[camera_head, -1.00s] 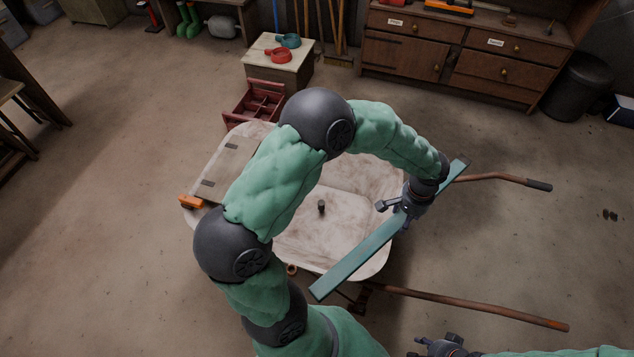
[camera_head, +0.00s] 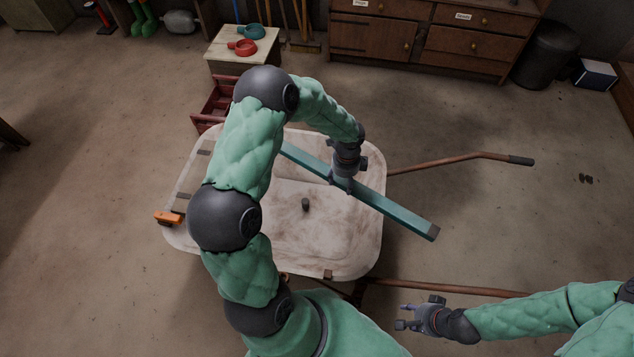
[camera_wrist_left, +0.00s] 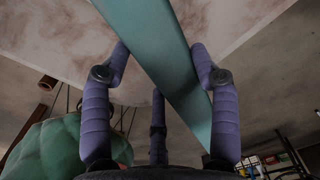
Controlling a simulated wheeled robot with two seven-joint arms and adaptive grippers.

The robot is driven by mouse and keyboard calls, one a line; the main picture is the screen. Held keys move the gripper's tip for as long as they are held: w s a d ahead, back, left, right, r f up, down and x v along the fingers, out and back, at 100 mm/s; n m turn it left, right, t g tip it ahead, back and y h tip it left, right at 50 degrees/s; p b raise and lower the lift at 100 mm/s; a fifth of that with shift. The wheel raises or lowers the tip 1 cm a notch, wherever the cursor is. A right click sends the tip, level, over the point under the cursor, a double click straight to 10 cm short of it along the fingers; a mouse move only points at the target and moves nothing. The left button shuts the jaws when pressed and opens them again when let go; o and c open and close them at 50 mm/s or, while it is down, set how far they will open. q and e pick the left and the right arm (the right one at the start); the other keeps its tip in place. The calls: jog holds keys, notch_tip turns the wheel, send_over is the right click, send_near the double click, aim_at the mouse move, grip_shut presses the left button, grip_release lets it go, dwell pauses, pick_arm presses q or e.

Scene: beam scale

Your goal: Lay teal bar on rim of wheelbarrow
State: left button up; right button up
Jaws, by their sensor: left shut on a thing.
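The teal bar (camera_head: 398,211) is in my left gripper (camera_head: 343,182), which is shut on it near its middle. In the head view the bar slants from upper left to lower right across the right side of the wheelbarrow (camera_head: 345,255), its lower right end beyond the rim. Whether it touches the rim cannot be told. In the left wrist view the bar (camera_wrist_left: 160,45) runs between the fingers, with the pale tray beyond. My left arm hides part of the tray and of its left side. My right gripper (camera_head: 408,317) is open and empty at lower right.
A small dark peg (camera_head: 306,204) stands in the tray. An orange piece (camera_head: 168,217) sits at the left rim and a small brown block (camera_head: 327,274) at the near rim. Two handles (camera_head: 440,163) extend right. A red toolbox (camera_head: 212,105) stands behind; floor at right is free.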

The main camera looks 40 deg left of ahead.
pick_arm(q)
jog(key=s+a+f+m, duration=0.2)
jog(key=a+f+m, duration=0.5)
jog(key=m, duration=0.6)
jog(key=shift+s+a+f, duration=0.15)
jog(key=shift+a, duration=0.8)
jog(key=shift+f+b, duration=0.85)
jog(key=shift+f, duration=1.05)
jog(key=shift+f, duration=0.6)
jog(key=o, duration=1.7)
jog(key=shift+c, duration=0.2)
notch_tip(320, 180, up, 12)
